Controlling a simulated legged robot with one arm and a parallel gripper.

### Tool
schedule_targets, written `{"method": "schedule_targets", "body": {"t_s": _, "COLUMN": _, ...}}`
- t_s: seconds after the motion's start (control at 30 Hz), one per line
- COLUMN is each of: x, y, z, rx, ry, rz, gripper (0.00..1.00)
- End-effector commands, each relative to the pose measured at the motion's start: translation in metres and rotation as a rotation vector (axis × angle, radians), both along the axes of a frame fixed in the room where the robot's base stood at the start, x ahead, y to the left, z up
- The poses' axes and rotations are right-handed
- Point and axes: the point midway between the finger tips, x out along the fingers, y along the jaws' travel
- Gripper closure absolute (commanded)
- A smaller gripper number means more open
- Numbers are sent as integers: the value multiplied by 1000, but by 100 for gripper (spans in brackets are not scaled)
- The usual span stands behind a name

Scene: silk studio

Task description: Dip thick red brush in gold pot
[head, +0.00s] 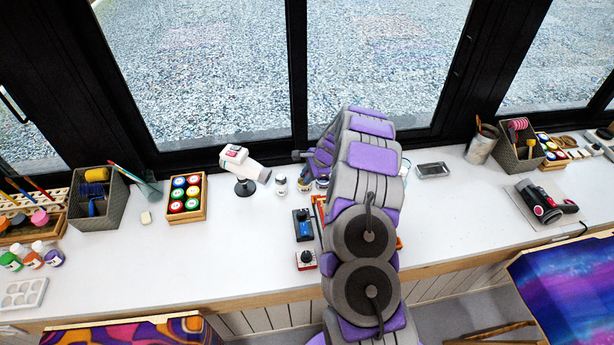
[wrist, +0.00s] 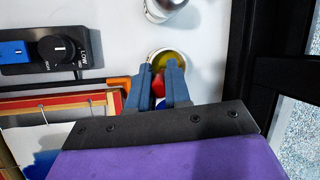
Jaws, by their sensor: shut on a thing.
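My gripper (wrist: 157,70) shows in the wrist view with its two dark blue fingers close together around a red thing (wrist: 158,86), which looks like part of the thick red brush. The rest of the brush is hidden by the fingers. A pot with olive-gold contents (wrist: 174,55) lies right at the fingertips, partly covered by them. I cannot tell whether the bristles touch the paint. In the head view my arm hides the gripper and brush.
A silver-topped jar (wrist: 163,8) stands close to the gold pot. A control box with a knob (wrist: 57,50) and a red-edged frame (wrist: 60,103) lie to the left. A white dryer on a stand (head: 243,165) and a paint box (head: 203,212) stand left of my arm.

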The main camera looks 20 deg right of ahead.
Motion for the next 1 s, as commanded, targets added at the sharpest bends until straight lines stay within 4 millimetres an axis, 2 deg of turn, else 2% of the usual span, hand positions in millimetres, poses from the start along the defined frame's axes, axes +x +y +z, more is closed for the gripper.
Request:
{"method": "schedule_targets", "body": {"t_s": 0.17, "x": 0, "y": 3, "z": 12, "rx": -3, "ry": -1, "rz": 2, "gripper": 100}}
{"method": "schedule_targets", "body": {"t_s": 0.63, "x": 0, "y": -1, "z": 62, "rx": 1, "ry": -1, "rz": 1, "gripper": 100}}
{"method": "schedule_targets", "body": {"t_s": 1.0, "x": 0, "y": 1, "z": 66, "rx": -1, "ry": 1, "rz": 1, "gripper": 100}}
